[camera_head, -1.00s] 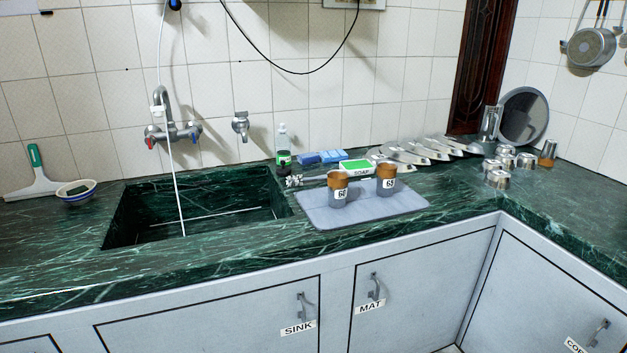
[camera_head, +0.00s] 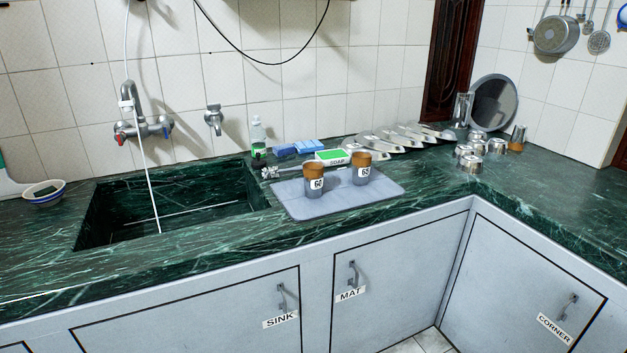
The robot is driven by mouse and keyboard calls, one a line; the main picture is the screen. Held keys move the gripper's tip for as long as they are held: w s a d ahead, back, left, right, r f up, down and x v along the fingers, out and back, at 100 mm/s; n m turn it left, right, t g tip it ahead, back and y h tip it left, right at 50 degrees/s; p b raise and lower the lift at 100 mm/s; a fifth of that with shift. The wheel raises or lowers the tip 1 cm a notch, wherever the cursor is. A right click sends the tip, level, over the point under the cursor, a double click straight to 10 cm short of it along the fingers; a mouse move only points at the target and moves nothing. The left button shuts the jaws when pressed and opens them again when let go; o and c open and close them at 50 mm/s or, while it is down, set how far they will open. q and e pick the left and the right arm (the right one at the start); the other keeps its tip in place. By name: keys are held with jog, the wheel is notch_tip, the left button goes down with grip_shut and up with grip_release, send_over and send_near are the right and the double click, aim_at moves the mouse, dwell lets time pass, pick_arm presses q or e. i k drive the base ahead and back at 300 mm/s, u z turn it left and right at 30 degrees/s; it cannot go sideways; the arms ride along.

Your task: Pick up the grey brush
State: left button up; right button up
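A grey brush (camera_head: 270,172) with pale bristles lies on the green marble counter, just right of the sink's back right corner. Its thin handle seems to run right, behind the grey mat, and is partly lost among the things there. Neither of my grippers is in view.
The sink (camera_head: 165,205) is left of the brush. The mat (camera_head: 290,205) holds two brown-topped cups, 60 (camera_head: 314,182) and 65 (camera_head: 361,170). Behind are a bottle (camera_head: 257,138), blue sponges (camera_head: 298,148), a soap box (camera_head: 332,156) and trays (camera_head: 385,146). The front counter strip is clear.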

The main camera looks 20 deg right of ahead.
aim_at(276, 170)
jog(key=u, duration=0.6)
jog(key=i, duration=1.15)
jog(key=z, duration=2.45)
